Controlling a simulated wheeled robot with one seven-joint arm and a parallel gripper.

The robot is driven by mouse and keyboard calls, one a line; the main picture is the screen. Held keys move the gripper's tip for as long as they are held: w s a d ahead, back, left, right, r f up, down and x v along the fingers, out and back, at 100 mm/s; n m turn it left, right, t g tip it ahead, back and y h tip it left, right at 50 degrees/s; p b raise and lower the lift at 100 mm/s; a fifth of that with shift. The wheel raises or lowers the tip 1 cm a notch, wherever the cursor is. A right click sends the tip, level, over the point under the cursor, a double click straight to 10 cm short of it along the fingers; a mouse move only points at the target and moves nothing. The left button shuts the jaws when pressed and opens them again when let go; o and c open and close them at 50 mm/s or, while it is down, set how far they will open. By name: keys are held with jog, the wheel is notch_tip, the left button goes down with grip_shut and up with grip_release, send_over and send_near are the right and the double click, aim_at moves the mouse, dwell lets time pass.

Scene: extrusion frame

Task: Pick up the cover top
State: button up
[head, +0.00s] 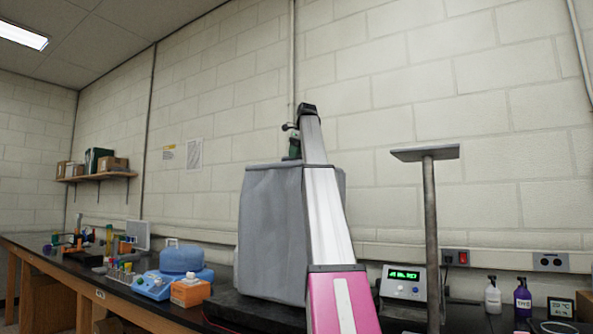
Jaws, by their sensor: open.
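A grey fabric cover (270,230) stands on the black bench in the middle of the head view, boxy and upright, draped over something that it hides. Its top edge is near the height of the shelf at left. A silver and pink arm link, which looks like mine, rises in front of it and hides its right part. The link narrows to a dark joint above the cover. Small dark and green parts show just above the cover's top edge; I cannot tell what they belong to. I can make out no gripper fingers.
A post with a flat grey plate (425,153) stands right of the cover. Behind it is a box with a green display (403,282). Bottles (523,297) stand at right. Blue equipment (182,260) and an orange box (190,292) stand at left. The wall is close behind.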

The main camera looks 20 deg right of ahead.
jog(key=x, duration=0.2)
jog(key=shift+w+f, duration=0.1)
jog(key=shift+f, duration=0.2)
jog(key=shift+c, duration=0.4)
grip_shut()
jog(key=shift+r, duration=0.1)
jog(key=shift+r, duration=0.2)
